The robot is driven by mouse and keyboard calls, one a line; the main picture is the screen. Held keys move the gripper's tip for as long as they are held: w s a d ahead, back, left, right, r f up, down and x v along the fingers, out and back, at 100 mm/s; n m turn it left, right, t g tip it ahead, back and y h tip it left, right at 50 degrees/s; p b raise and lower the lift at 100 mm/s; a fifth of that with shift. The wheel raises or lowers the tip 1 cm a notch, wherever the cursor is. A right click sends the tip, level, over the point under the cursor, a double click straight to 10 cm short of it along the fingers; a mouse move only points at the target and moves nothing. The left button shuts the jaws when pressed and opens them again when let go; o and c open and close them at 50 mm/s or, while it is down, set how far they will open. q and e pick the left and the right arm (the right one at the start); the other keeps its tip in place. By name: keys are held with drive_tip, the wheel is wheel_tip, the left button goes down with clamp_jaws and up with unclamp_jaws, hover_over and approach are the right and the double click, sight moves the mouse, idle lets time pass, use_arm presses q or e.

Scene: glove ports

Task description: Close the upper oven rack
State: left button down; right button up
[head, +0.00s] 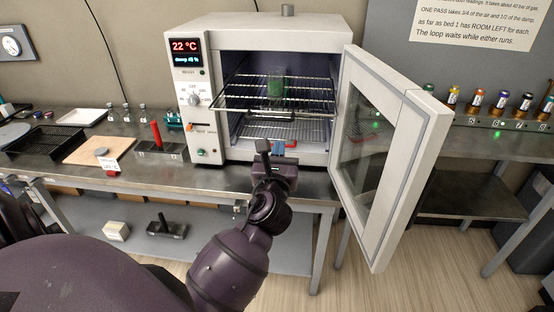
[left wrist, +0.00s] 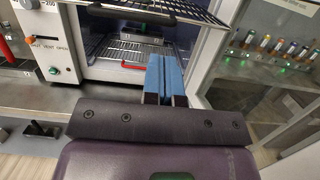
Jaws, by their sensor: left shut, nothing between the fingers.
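The white oven (head: 265,45) stands on the bench with its glass door (head: 385,150) swung wide open to the right. The upper rack (head: 310,98) is a wire shelf pulled out past the oven's front. In the left wrist view the upper rack (left wrist: 185,8) crosses the top. My left gripper (head: 291,144) is shut and empty, its blue fingers (left wrist: 166,75) pointing at the oven mouth, below the upper rack's front edge and apart from it. My right gripper is not in view.
The lower rack (head: 270,128) sits inside the oven; a red bar (left wrist: 132,64) shows near its front. The control panel (head: 190,95) is on the left. A board (head: 100,150), black tray (head: 45,141) and red-handled tool (head: 157,135) lie left on the bench. Several vials (head: 500,100) stand right.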

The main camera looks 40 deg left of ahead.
sight(284, 121)
use_arm(q)
drive_tip(key=x, duration=0.6)
drive_tip(key=shift+w+a, duration=0.2)
drive_tip(key=shift+w, duration=0.1)
drive_tip(key=shift+w+a+r, duration=0.15)
drive_tip(key=shift+w+a, duration=0.2)
drive_tip(key=shift+w, duration=0.25)
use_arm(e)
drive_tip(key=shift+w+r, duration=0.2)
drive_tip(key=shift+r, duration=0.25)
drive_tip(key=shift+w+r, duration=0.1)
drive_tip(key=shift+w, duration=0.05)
use_arm(q)
drive_tip(key=shift+a, duration=0.1)
